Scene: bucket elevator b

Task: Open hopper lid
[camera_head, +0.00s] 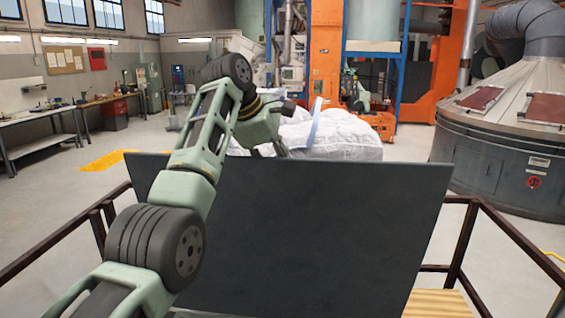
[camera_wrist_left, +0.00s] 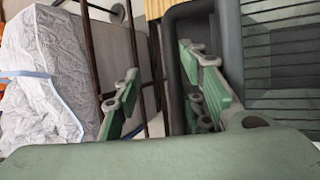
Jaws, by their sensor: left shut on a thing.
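The hopper lid (camera_head: 300,225) is a large flat dark grey panel. In the head view it stands steeply raised in front of me, wider at its top edge than at its bottom. My left arm reaches over its top left edge, and the gripper is hidden behind it there. In the left wrist view my left gripper (camera_wrist_left: 163,98) shows its two green fingers apart. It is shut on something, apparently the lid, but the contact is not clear. The hopper (camera_wrist_left: 203,12) has a dark rim and a slatted grille (camera_wrist_left: 275,50) at the right. My right gripper is not in view.
A dark brown railing (camera_head: 468,240) runs around both sides. A white bulk bag (camera_head: 345,135) stands behind the lid and shows in the left wrist view (camera_wrist_left: 45,80). Wooden boards (camera_head: 437,303) lie at lower right. A large conical-topped tank (camera_head: 510,130) stands at right.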

